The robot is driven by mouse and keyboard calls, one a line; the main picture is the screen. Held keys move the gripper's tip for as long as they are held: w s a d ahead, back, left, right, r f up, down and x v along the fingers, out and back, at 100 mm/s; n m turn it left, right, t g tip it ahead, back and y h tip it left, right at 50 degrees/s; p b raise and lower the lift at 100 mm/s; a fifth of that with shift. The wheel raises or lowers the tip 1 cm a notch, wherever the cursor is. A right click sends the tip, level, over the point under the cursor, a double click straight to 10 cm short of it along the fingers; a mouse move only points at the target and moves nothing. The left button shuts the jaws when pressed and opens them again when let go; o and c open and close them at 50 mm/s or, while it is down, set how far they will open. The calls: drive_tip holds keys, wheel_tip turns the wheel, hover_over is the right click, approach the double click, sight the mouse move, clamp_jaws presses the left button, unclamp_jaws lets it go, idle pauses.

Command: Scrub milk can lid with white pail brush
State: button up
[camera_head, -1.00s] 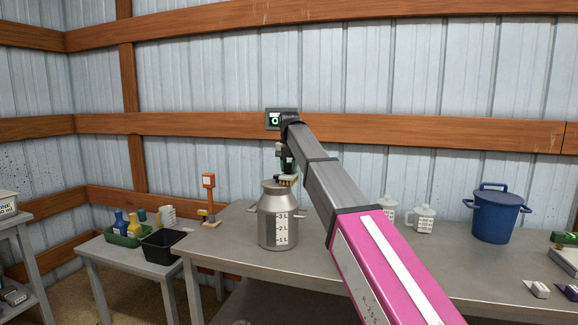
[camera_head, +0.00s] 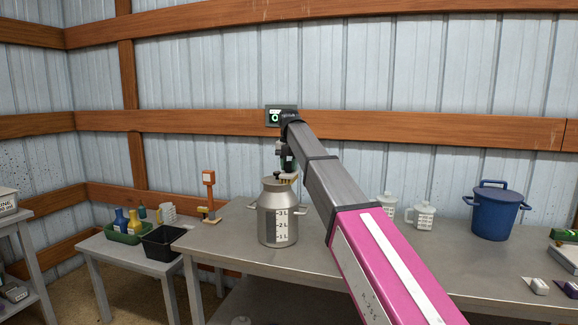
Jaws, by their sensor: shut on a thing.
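The metal milk can (camera_head: 278,222) stands upright on the grey table, with litre marks on its front. Its metal lid (camera_head: 272,181) is on top and has a dark knob. My gripper (camera_head: 288,166) is just above the right part of the lid, mostly hidden behind my arm. It is shut on the white pail brush (camera_head: 290,177), of which only a small pale and tan part shows beside the knob. The bristles seem to be at the lid, but I cannot tell whether they touch it.
To the right on the table (camera_head: 400,255) are white measuring jugs (camera_head: 424,215), a blue lidded pot (camera_head: 495,211) and small boxes. An orange stand (camera_head: 209,192) is left of the can. A lower side table holds a black bin (camera_head: 163,242) and a green tray (camera_head: 125,233) with bottles.

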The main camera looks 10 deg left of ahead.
drive_tip(key=shift+w+d, duration=0.15)
drive_tip(key=shift+w, duration=0.75)
drive_tip(key=shift+s, duration=0.95)
drive_tip(key=shift+s+a, duration=0.25)
drive_tip(key=shift+s, duration=0.55)
